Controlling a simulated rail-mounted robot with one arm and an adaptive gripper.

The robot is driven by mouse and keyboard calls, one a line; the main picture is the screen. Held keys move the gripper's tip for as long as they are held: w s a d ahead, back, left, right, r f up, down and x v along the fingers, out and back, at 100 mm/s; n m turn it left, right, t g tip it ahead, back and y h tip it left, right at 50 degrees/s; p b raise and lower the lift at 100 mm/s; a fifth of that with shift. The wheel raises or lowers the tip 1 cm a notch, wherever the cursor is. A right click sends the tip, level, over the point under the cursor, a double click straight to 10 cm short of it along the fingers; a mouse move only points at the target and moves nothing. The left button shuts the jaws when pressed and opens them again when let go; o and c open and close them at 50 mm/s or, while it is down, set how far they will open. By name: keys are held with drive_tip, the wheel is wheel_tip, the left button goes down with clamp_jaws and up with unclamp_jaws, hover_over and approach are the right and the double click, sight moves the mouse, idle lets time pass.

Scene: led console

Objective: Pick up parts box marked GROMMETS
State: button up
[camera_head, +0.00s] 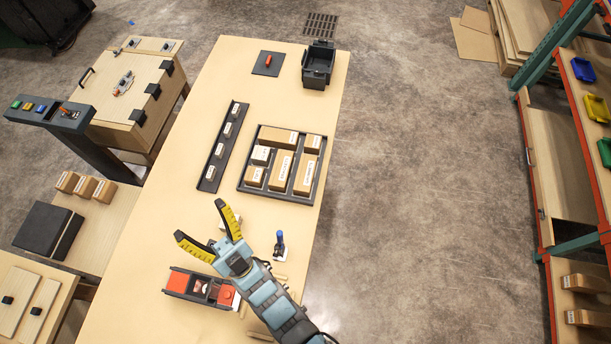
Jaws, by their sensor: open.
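Several brown cardboard boxes with white labels sit in a dark compartment tray (240,186) on the long wooden table. They include a long box at the back (279,137), a tall middle box (281,171) and a right-hand box (305,175). The label print is too small to read, so I cannot tell which box is marked GROMMETS. My gripper (199,220) has yellow-lined fingers spread open and empty. It is in front of the tray, to its lower left in the picture. A pale object partly shows behind a finger.
A narrow dark strip with labels (221,148) lies left of the tray. A black bin (318,66) and a dark pad with a red item (268,62) are at the far end. A red-and-black device (198,287) and a dark upright tool (279,247) stand near my arm.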

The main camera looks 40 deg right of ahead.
drive_tip(key=w+d+f+m+g+h+b, duration=0.2)
drive_tip(key=w+d+f+g, duration=0.35)
drive_tip(key=w, duration=0.45)
drive_tip(key=w+d+f+m+g+h+b, duration=0.1)
drive_tip(key=w+d+f+g+b, duration=0.1)
drive_tip(key=w+d+f+g, duration=0.6)
drive_tip(key=m+g+b, duration=0.8)
drive_tip(key=g, duration=0.6)
hover_over(306, 174)
drive_tip(key=s+a, duration=0.3)
drive_tip(key=a, duration=0.1)
wheel_tip(306, 174, down, 18)
drive_tip(key=p+x, duration=0.1)
drive_tip(key=x, duration=0.8)
drive_tip(key=shift+w+d+r+p, duration=0.1)
drive_tip(key=shift+w+p, duration=0.05)
drive_tip(key=shift+p, duration=0.25)
